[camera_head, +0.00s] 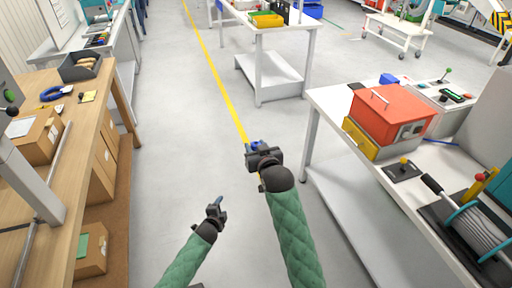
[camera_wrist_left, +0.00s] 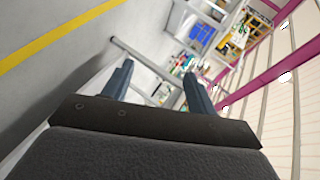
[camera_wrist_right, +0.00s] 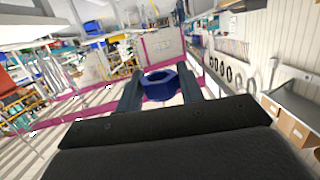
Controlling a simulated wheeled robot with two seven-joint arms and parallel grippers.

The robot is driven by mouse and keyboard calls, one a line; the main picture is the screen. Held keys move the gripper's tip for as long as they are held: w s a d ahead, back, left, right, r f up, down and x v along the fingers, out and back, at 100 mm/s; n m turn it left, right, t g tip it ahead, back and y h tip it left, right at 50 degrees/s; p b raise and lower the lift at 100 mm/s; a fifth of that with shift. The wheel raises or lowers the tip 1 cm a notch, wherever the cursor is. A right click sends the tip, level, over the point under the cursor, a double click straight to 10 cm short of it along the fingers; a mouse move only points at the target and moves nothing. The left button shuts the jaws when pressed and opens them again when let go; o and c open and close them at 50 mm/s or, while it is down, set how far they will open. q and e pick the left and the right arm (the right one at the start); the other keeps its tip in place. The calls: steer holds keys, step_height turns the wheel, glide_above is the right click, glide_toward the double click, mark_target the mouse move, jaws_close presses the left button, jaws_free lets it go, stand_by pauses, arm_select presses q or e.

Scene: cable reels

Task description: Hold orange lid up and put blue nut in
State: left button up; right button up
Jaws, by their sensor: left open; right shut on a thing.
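My right gripper (camera_wrist_right: 160,92) is shut on the blue nut (camera_wrist_right: 160,84), a dark blue hexagonal ring between its fingertips. In the head view the nut (camera_head: 255,146) shows as a small blue bit at the right gripper (camera_head: 258,152), above the open floor. My left gripper (camera_head: 216,205) is lower and to the left of it, also over the floor. In the left wrist view its two fingers (camera_wrist_left: 157,82) are apart with nothing between them.
The white table (camera_head: 345,105) at right also carries a black joystick plate (camera_head: 404,170), a cable reel (camera_head: 475,225) and a control panel (camera_head: 455,96). A wooden bench (camera_head: 95,95) with cartons stands at left. The floor between is clear.

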arm_select(q)
steer(key=s+a+f+n+g+y, duration=0.25)
steer(key=s+f+n+g, duration=0.5)
steer(key=s+f, duration=1.35)
arm_select(e)
steer(key=shift+r, duration=0.25)
steer(key=r, duration=0.1)
steer(key=d+r, duration=0.1)
steer(key=r, duration=0.1)
steer(key=shift+d, duration=0.25)
steer(key=s+d+r+m+h, duration=0.2)
steer(key=s+d+h, duration=0.15)
steer(key=d, duration=0.95)
arm_select(q)
steer(key=s+f+n+g, duration=0.2)
steer(key=s+f, duration=0.3)
steer(key=s, duration=0.7)
steer(key=s+f+n+g, duration=0.1)
steer(key=s+f+n, duration=0.4)
steer(key=s, duration=0.8)
steer(key=shift+g+h, duration=0.35)
steer(key=shift+h, duration=0.1)
arm_select(e)
steer(key=s+d+f+m+t+h, duration=0.1)
steer(key=s+d+f+m+h, duration=0.1)
steer(key=s+d+f, duration=0.6)
step_height(320, 180, down, 3)
steer(key=shift+s+f, duration=0.15)
steer(key=shift+s, duration=0.6)
